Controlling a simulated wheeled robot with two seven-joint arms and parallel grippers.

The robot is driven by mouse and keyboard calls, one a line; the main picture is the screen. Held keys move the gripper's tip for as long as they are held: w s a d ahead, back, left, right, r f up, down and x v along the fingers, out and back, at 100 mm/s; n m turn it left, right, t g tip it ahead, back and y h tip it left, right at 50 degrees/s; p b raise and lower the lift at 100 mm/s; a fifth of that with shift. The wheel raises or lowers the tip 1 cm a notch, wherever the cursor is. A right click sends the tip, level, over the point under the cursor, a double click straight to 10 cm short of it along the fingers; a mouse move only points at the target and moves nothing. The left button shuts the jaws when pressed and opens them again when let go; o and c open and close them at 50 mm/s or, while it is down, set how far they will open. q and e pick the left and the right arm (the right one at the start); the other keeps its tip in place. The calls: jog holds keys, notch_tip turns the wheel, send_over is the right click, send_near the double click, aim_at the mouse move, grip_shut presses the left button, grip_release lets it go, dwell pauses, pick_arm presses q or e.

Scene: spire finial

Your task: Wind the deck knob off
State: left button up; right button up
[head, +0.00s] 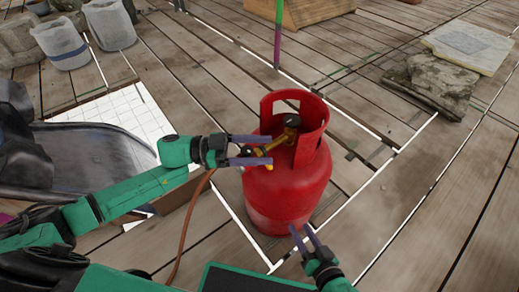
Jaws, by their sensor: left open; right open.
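A red gas cylinder (285,195) stands upright on the plank deck, with a collar around its top. A dark round knob (292,120) sits inside the collar on a brass valve (283,138). This looks like the knob, though it is small in the picture. My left gripper (264,149) is open at the left of the collar, its fingers pointing right. A yellow-and-black fitting (248,153) shows between its fingers; I cannot tell whether they touch it. My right gripper (299,227) is open and empty, low in front of the cylinder.
An orange hose (188,225) runs down beside the cylinder. A white gridded board (120,115) lies at left. Pale buckets (62,42) stand at the back left, stone slabs (432,82) at the back right, and a green-and-purple post (278,32) behind. Planks at right are clear.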

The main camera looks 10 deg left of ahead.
pick_arm(q)
grip_shut()
jog(key=shift+r+m+g+p, duration=0.15)
jog(key=shift+m+g+p, duration=0.45)
jog(key=shift+g, duration=0.3)
jog(key=shift+s+f+m+g, duration=0.2)
jog(key=shift+m+g, duration=0.1)
jog(key=shift+g, duration=0.2)
grip_release()
jog(key=shift+a, duration=0.1)
